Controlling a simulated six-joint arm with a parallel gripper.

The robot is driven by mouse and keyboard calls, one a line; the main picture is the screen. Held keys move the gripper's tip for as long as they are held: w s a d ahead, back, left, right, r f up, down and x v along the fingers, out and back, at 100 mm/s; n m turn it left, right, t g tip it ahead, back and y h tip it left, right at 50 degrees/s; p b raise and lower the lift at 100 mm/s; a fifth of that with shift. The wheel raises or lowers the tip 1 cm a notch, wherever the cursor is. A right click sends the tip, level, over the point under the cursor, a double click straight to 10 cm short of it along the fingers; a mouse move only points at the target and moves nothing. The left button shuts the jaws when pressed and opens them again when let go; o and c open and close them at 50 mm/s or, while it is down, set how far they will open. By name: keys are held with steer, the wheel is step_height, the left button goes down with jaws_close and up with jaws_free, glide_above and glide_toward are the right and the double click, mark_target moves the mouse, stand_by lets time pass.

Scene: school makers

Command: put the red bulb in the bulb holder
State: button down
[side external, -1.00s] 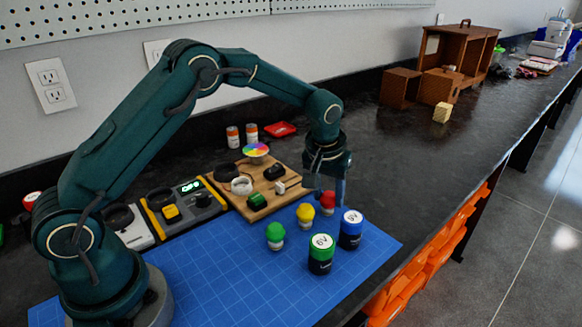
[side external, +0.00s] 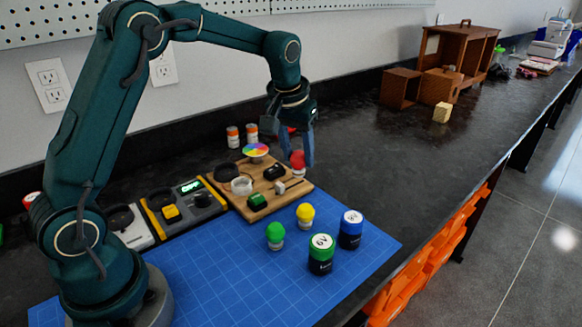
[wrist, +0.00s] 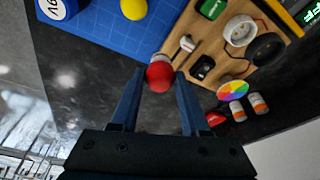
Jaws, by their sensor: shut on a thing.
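The red bulb (side external: 298,157) is between the fingertips of my gripper (side external: 300,163), raised above the right back part of the wooden board (side external: 284,201). In the wrist view the red bulb (wrist: 159,77) shows its round top between the two fingers of my gripper (wrist: 159,80), which is shut on it. The board carries a white round cup (side external: 241,185), which also shows in the wrist view (wrist: 240,30). It may be the bulb holder, but I cannot tell for sure. The cup looks empty.
A black round part (side external: 227,173), a coloured disc (side external: 256,150), a black block (side external: 275,171) and a green switch (side external: 257,201) sit on the board. A green bulb (side external: 275,234), yellow bulb (side external: 305,214), and two batteries (side external: 320,254) (side external: 350,230) stand on the blue mat (side external: 220,270).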

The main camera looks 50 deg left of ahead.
steer(key=s+a+n+y, duration=0.1)
steer(key=s+a+n, duration=0.4)
steer(key=s+a, duration=0.4)
steer(key=shift+m+g, duration=0.3)
steer(key=shift+g, duration=0.1)
steer(key=shift+a+x, duration=0.1)
steer(key=shift+x, duration=1.15)
steer(key=shift+a+x, duration=0.15)
steer(key=shift+x, duration=1.05)
steer(key=shift+w+f, duration=0.15)
steer(key=shift+f, duration=0.35)
steer(key=c, duration=0.7)
jaws_free()
steer(key=shift+v, duration=5.5)
